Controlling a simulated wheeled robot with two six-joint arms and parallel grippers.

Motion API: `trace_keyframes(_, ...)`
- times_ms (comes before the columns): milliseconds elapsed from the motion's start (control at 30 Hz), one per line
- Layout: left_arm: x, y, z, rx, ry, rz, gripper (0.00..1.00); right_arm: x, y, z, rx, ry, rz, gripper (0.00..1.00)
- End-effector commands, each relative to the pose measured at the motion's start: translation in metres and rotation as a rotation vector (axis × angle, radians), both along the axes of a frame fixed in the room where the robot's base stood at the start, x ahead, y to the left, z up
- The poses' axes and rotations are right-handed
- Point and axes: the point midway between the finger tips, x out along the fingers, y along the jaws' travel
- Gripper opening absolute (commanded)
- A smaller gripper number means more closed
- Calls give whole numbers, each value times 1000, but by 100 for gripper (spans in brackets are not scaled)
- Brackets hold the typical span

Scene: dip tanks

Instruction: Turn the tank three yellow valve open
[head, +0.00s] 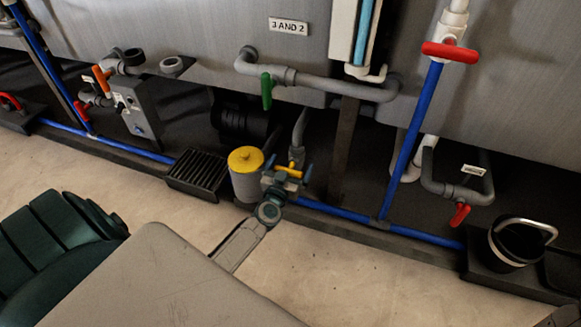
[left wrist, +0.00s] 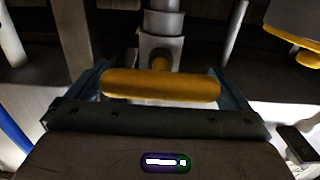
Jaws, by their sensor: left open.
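The yellow valve handle (head: 290,171) is a short bar on a grey pipe fitting, low below the tank wall. In the left wrist view the yellow handle (left wrist: 160,88) lies crosswise in front of the jaws, with its stem running back to the pipe. My left gripper (head: 287,174) is open, with one blue finger near each end of the handle. The left wrist view shows both fingers of the gripper (left wrist: 160,82) flanking the bar; whether they touch it I cannot tell. My right gripper is not in view.
A yellow-capped grey canister (head: 246,160) stands close left of the valve. A green valve handle (head: 266,91) hangs below the "3 AND 2" sign (head: 288,27). Red handles (head: 449,52) are to the right. A blue pipe (head: 340,213) runs along the floor edge. A black bucket (head: 515,243) stands far right.

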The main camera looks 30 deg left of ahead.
Motion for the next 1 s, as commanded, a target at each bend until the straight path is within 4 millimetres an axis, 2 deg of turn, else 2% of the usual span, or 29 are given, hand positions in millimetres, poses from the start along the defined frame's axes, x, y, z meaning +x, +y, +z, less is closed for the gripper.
trace_keyframes(267, 1, 0, 0, 0, 0, 0, 100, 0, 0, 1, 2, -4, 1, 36)
trace_keyframes(433, 1, 0, 0, 0, 0, 0, 71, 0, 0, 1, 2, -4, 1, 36)
trace_keyframes(467, 1, 0, 0, 0, 0, 0, 68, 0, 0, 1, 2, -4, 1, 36)
trace_keyframes(833, 1, 1, 1, -57, -14, 0, 68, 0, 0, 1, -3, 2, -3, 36)
trace_keyframes(933, 1, 1, 1, -109, -26, 0, 68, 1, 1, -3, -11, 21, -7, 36)
trace_keyframes(1000, 1, 2, 1, -157, -38, 0, 68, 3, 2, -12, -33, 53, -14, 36)
